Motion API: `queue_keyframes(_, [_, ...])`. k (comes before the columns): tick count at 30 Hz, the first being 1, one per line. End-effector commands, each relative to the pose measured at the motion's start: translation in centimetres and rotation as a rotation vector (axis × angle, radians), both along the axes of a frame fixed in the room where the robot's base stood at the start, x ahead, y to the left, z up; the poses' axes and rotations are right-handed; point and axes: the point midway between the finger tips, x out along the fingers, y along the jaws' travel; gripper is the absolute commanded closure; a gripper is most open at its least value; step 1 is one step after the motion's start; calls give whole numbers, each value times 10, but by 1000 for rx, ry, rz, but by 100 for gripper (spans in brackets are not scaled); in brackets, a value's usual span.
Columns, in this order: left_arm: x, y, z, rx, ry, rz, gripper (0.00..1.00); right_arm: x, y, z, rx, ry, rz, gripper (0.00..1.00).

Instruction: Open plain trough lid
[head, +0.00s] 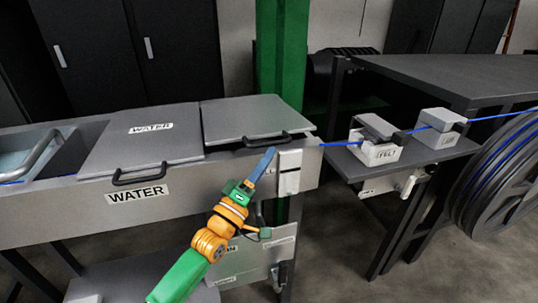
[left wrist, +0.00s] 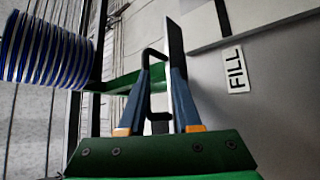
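The plain grey trough lid (head: 252,117) lies over the right part of the trough, with a dark strip showing under its front edge. Its black handle (head: 284,137) is at the front right. My left gripper (head: 267,155) reaches up to this handle from the front. In the left wrist view the gripper's blue fingers (left wrist: 162,72) stand apart, with the black handle (left wrist: 153,52) seen between and beyond them. I cannot tell whether a finger touches it. The lid shows edge-on in that view (left wrist: 175,38). My right gripper is not in view.
A second lid (head: 140,140) marked WATER lies to the left, beside an open basin (head: 30,150). A blue cable (head: 490,117) runs right past two grey blocks on a shelf to a large reel (head: 505,175). A green post (head: 281,60) stands behind the trough.

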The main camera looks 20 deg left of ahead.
Motion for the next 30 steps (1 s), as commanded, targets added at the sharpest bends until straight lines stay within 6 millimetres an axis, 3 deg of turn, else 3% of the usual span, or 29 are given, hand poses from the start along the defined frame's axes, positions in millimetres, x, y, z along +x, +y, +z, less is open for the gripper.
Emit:
queue_keyframes(10, [7, -2, 3, 2, 2, 1, 73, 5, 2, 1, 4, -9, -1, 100])
queue_keyframes(13, [7, -2, 3, 2, 1, 0, 98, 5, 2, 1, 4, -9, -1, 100])
queue_keyframes(14, [7, -2, 3, 2, 1, 0, 100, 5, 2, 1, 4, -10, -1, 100])
queue_keyframes(30, [7, -2, 3, 2, -1, 1, 100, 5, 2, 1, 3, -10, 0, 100])
